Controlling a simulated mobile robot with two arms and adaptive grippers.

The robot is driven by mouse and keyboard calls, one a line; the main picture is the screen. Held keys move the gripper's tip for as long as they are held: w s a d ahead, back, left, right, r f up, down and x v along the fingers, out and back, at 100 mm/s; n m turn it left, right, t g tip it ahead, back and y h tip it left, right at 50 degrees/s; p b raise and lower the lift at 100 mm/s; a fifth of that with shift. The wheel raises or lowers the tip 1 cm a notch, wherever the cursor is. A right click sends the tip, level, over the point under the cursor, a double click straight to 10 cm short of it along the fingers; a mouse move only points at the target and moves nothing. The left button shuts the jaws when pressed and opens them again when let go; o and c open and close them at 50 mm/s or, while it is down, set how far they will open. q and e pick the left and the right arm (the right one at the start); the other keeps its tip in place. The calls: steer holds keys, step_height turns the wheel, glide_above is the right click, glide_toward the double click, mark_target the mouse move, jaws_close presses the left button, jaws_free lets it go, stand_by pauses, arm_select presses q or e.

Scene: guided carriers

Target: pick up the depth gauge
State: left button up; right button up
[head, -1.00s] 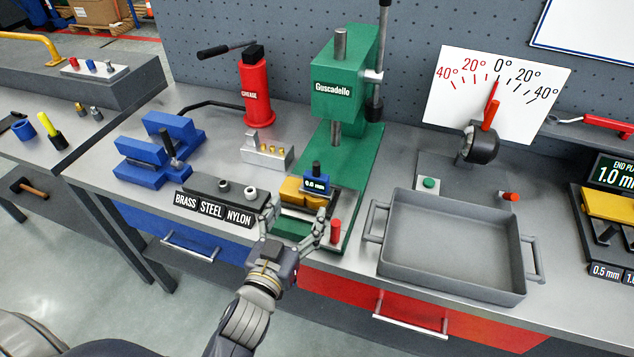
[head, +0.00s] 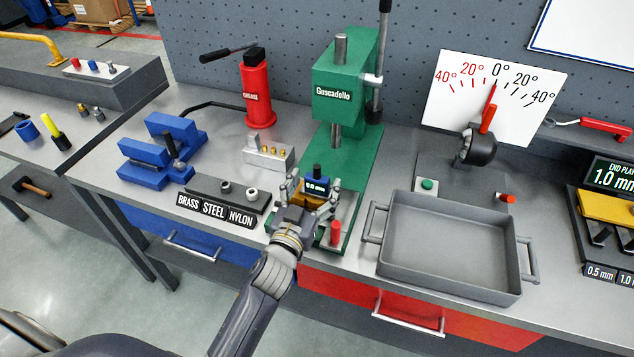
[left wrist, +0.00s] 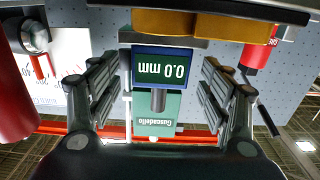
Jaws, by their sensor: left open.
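The depth gauge (head: 316,186) is a small blue block with a dark knob on top and a display; it stands on the yellow block (head: 303,201) at the base of the green press. In the left wrist view the gauge (left wrist: 162,68) appears upside down, reading 0.0 mm. My left gripper (head: 313,191) is open, with one finger on each side of the gauge. In the left wrist view a gap shows between the gauge and each finger of the gripper (left wrist: 158,88). The fingers partly hide the yellow block in the head view. My right gripper is not in view.
The green press (head: 340,90) rises just behind the gauge. A red peg (head: 336,232) stands in front on its base. The BRASS/STEEL/NYLON rack (head: 208,187) is to the left, and a grey tray (head: 450,245) is to the right.

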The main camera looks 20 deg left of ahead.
arm_select(q)
steer(key=shift+w, duration=1.15)
steer(key=shift+s, duration=0.1)
steer(key=c, duration=1.3)
steer(key=shift+c, duration=0.5)
steer(key=shift+r, duration=0.15)
